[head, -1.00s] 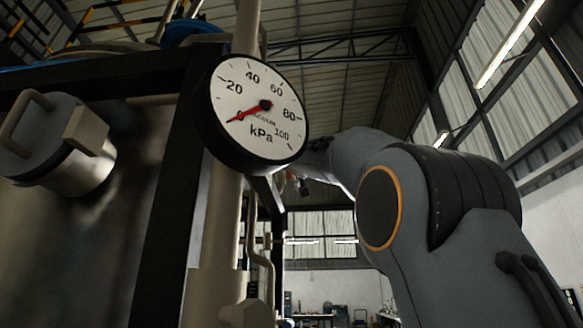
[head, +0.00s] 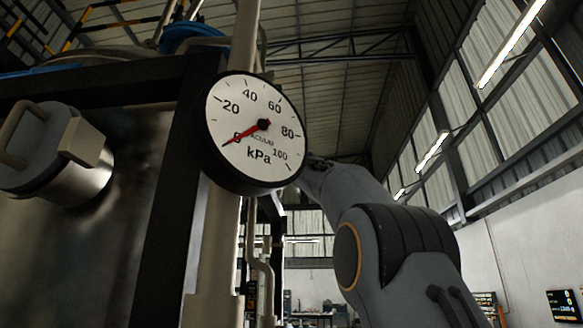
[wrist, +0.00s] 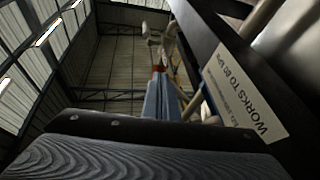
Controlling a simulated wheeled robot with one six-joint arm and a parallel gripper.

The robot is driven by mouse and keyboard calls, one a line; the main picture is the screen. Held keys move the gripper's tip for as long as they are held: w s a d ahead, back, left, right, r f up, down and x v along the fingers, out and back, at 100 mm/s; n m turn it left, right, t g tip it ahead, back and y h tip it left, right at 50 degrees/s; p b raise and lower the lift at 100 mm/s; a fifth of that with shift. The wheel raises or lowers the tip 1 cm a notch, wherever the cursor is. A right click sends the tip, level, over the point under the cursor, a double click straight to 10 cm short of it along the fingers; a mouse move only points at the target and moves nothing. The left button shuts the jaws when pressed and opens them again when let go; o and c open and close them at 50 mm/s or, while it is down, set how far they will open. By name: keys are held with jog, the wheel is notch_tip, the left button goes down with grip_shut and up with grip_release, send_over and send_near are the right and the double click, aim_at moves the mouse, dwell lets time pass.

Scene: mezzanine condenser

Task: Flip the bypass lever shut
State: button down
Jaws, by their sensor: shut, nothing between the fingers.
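In the wrist view, a pale blue bar (wrist: 162,98) stands near the middle, with a red band (wrist: 158,69) and pale fittings (wrist: 160,38) above it. I cannot tell for sure whether this is the bypass lever. My gripper (wrist: 150,125) fills the bottom of the wrist view as a dark, ridged, riveted part, close in front of the bar's lower end. It is shut and empty; I cannot tell whether it touches the bar. In the head view my gripper is hidden behind the gauge, and no lever can be made out.
A round kPa gauge (head: 254,132) on a beige pipe (head: 213,255) stands in front of my arm, its red needle near 0. A black frame post (head: 172,200) and a steel tank (head: 85,240) are at left. A labelled black beam (wrist: 245,90) runs close at right in the wrist view.

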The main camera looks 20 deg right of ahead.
jog(key=w+r+p, duration=0.1)
jog(key=w+d+r+p, duration=0.1)
jog(key=p, duration=0.1)
jog(key=shift+r, duration=0.15)
jog(key=shift+w+d+r+p, duration=0.15)
jog(key=shift+w+r+p, duration=0.3)
jog(key=shift+p, duration=0.3)
jog(key=shift+w+d+r+p, duration=0.1)
jog(key=shift+w+r+p, duration=0.1)
jog(key=shift+r+p, duration=0.4)
jog(key=shift+f, duration=0.1)
notch_tip(320, 180, down, 14)
jog(key=s+d+b, duration=0.1)
jog(key=d+b, duration=0.1)
jog(key=b, duration=1.1)
jog(key=shift+s, duration=0.35)
